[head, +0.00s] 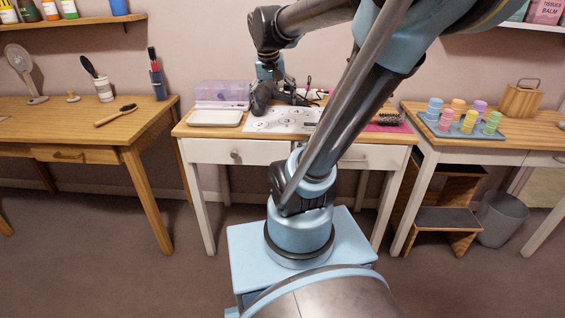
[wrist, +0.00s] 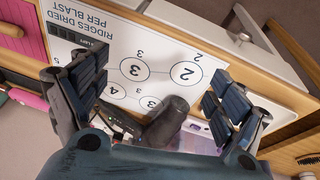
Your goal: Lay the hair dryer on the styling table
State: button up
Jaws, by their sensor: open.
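A dark grey rounded piece, which looks like part of the hair dryer (wrist: 167,120), shows between my fingers in the wrist view. It lies over the printed sheet on the styling table (head: 240,150). My gripper (wrist: 155,100) is open, with one finger on each side of that piece and a visible gap to both. In the head view my gripper (head: 274,98) is low over the middle table. There its dark fingers and the dark dryer blend together, so I cannot separate them. The rest of the dryer is hidden by my gripper.
The white sheet (head: 258,125) with numbered circles covers the table's middle. A clear purple box (head: 222,92) and white tray (head: 214,118) are at left. A brush (head: 388,118) lies on pink at right. A dark cable (head: 309,86) lies behind. Side tables flank this one.

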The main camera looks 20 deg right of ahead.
jog(key=s+a+f+n+y, duration=0.1)
jog(key=s+f+n, duration=0.1)
jog(key=s+f, duration=1.3)
jog(key=shift+s+f+g+y, duration=0.15)
jog(key=shift+s+g+y, duration=0.15)
jog(key=shift+s, duration=0.05)
jog(key=shift+w, duration=0.5)
